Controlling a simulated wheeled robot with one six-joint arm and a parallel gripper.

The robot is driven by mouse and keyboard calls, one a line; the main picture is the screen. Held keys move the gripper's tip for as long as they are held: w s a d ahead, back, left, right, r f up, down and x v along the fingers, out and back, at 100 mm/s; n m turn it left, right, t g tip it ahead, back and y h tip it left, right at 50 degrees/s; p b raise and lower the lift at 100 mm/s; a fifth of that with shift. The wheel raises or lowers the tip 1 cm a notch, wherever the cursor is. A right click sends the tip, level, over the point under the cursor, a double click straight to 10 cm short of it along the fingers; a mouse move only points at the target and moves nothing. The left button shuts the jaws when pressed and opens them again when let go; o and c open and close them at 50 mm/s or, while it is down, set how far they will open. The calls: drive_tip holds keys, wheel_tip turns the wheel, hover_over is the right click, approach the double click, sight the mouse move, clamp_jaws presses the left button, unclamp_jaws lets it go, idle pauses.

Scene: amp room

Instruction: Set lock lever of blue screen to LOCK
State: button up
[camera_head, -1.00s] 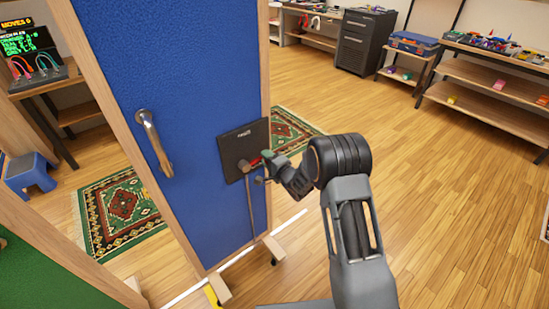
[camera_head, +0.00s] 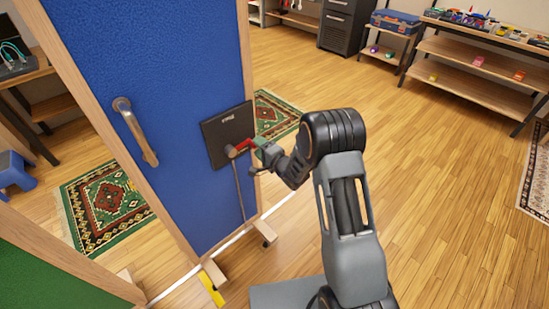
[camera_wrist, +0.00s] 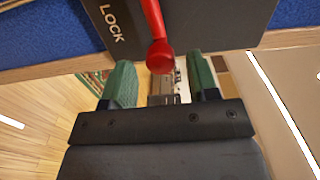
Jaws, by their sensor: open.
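The blue screen (camera_head: 165,90) stands upright in a wooden frame in the head view. A dark plate (camera_head: 216,128) is fixed on its lower right part. The red lock lever (camera_head: 241,146) sits on this plate, its grey pivot at the left and its red arm pointing right. In the wrist view the red lever (camera_wrist: 159,40) ends in a round knob, with the word LOCK (camera_wrist: 112,22) on the plate to its left. My gripper (camera_wrist: 160,80) is open, its green fingertips on either side of the knob's end. The head view shows my gripper (camera_head: 262,156) at the lever's right end. Contact cannot be told.
A silver handle (camera_head: 136,130) is on the screen left of the plate. A rod (camera_head: 239,190) runs down from the lever. A green panel (camera_head: 45,285) is at lower left. Shelves (camera_head: 470,75) stand far right; the wooden floor (camera_head: 440,190) at right is clear.

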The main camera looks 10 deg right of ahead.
drive_tip(key=v, duration=0.9)
drive_tip(key=shift+s+d, duration=0.25)
drive_tip(key=shift+s, duration=0.05)
